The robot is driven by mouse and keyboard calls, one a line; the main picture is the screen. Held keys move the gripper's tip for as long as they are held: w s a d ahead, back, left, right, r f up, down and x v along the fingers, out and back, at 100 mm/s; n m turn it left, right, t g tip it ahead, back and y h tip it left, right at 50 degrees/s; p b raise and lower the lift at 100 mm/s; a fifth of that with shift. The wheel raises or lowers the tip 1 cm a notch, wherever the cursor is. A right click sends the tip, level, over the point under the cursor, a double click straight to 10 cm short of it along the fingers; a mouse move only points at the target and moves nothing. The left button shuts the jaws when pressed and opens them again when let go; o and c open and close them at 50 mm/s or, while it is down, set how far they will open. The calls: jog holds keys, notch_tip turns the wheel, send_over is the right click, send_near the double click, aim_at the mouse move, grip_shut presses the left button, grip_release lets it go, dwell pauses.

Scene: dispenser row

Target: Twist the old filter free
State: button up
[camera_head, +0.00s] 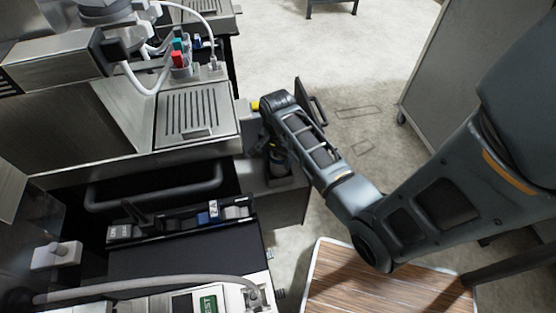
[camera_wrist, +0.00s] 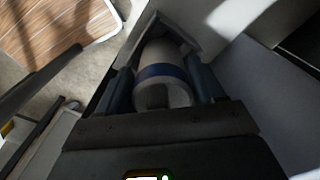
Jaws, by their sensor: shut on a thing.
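The old filter (camera_wrist: 163,72) appears in the wrist view as a pale grey cylinder with a dark blue band. My gripper (camera_wrist: 162,88) has a finger on each side of it and is shut on it. The filter's far end sits against a grey housing, and I cannot tell whether it is still seated. In the head view my gripper (camera_head: 275,152) is low beside the counter's right end, mostly hidden by my own arm. The filter cannot be made out clearly there.
A steel dispenser with a slotted drip tray (camera_head: 193,113) stands at left. An open drawer (camera_head: 185,228) is below it. An open dark door (camera_head: 312,101) is just beyond my gripper. A wood-topped table (camera_head: 385,283) is at front right. Free floor (camera_head: 330,50) lies behind.

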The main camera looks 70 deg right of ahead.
jog(key=m+b, duration=0.2)
jog(key=m, duration=0.1)
jog(key=shift+w+d, duration=0.15)
jog(key=shift+w, duration=0.05)
jog(key=shift+r+m+p, duration=0.35)
jog(key=shift+m+p, duration=0.05)
jog(key=m+p, duration=0.3)
jog(key=m, duration=0.1)
jog(key=shift+w+d, duration=0.1)
jog(key=shift+d, duration=0.05)
jog(key=shift+f+m+p, duration=0.2)
jog(key=shift+m+p, duration=0.3)
jog(key=shift+m, duration=0.2)
jog(key=shift+f, duration=0.1)
jog(key=o, duration=1.3)
jog(key=shift+f, duration=0.1)
